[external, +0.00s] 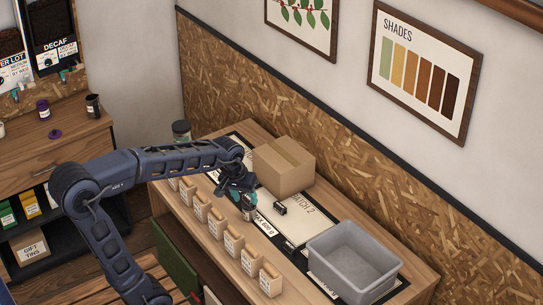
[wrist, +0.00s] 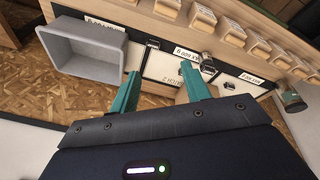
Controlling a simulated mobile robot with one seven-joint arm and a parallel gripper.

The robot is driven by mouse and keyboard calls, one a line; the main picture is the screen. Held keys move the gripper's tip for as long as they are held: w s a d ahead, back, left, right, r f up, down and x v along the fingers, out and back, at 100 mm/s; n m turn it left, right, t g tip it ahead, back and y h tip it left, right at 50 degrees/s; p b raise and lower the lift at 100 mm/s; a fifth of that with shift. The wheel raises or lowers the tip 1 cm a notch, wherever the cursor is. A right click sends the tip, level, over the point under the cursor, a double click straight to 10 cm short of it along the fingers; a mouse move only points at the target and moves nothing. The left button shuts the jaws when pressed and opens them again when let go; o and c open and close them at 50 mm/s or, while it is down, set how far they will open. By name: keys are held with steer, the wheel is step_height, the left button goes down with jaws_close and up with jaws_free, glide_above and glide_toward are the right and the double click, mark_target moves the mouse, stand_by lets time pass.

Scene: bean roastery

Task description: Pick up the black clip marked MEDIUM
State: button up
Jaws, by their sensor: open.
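A small black clip (external: 280,208) sits on the white, black-edged mat (external: 304,229) near the "BATCH 2" lettering. Small dark clip-like pieces also show in the wrist view, one near the grey bin (wrist: 153,43) and another on the right (wrist: 208,70). No MEDIUM marking is legible on any of them, so I cannot tell which is which. My gripper (external: 246,204) is above the mat, left of the black clip in the external view. In the wrist view its teal fingers (wrist: 160,68) are apart with nothing held between them.
A grey bin (external: 335,263) stands at the mat's right end. A cardboard box (external: 284,168) stands behind my gripper. Several small labelled wooden blocks (external: 217,222) line the counter's front edge. A dark-lidded jar (external: 181,131) stands at the far left end.

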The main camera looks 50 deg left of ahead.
steer(key=w+a+f+n, duration=0.3)
steer(key=w+a, duration=0.1)
steer(key=w, duration=0.5)
steer(key=n+g, duration=0.3)
steer(key=n, duration=0.6)
glide_above(282, 207)
step_height(282, 207, down, 22)
steer(key=r, duration=0.1)
steer(key=shift+f, duration=5.4)
jaws_close()
steer(key=shift+r, duration=0.15)
